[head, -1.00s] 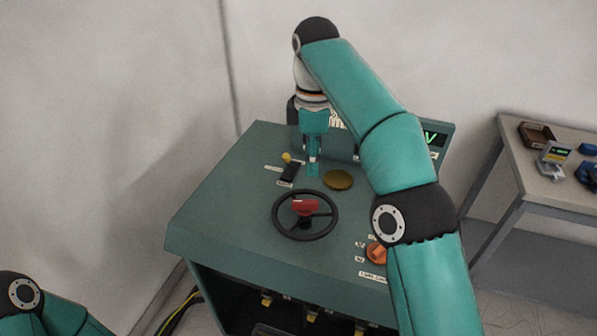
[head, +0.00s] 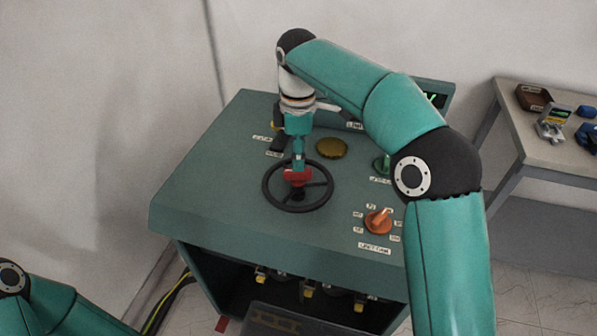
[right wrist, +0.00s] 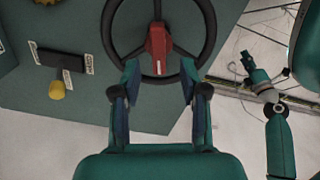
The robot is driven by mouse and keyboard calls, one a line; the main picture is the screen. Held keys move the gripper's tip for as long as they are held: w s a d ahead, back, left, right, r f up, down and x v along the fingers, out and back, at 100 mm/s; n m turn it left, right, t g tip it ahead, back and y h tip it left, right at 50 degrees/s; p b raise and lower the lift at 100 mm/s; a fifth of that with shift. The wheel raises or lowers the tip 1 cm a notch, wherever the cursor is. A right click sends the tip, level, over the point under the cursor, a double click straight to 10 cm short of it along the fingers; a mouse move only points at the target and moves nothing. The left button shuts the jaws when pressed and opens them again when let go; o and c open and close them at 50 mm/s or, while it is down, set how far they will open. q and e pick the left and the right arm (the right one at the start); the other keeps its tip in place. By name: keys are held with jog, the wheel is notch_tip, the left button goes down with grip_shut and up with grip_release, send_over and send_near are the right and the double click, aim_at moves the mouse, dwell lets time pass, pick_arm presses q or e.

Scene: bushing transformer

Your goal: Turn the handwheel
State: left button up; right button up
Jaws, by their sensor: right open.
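The black handwheel (head: 328,197) lies on the sloped top of the green cabinet, with a red block (head: 297,175) on one spoke near its rim. My right gripper (head: 298,166) is directly over the wheel's far side at the red block. In the right wrist view, the red block (right wrist: 158,48) stands between and just beyond the open fingers of my right gripper (right wrist: 158,75). The wheel rim (right wrist: 110,28) shows behind it. I cannot tell whether the fingers touch the block. Only part of my left arm shows at the lower left of the head view; its gripper is out of frame.
The cabinet top (head: 200,190) also carries a brass disc (head: 331,148), an orange selector knob (head: 378,221), a green knob (head: 382,164) and a black slot with a yellow-tipped lever (right wrist: 57,90). A side table (head: 560,150) with small items stands at the right.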

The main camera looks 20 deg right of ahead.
aim_at(298, 178)
jog(key=shift+w+f, duration=0.1)
jog(key=shift+f, duration=2.3)
grip_shut()
jog(key=shift+d, duration=0.1)
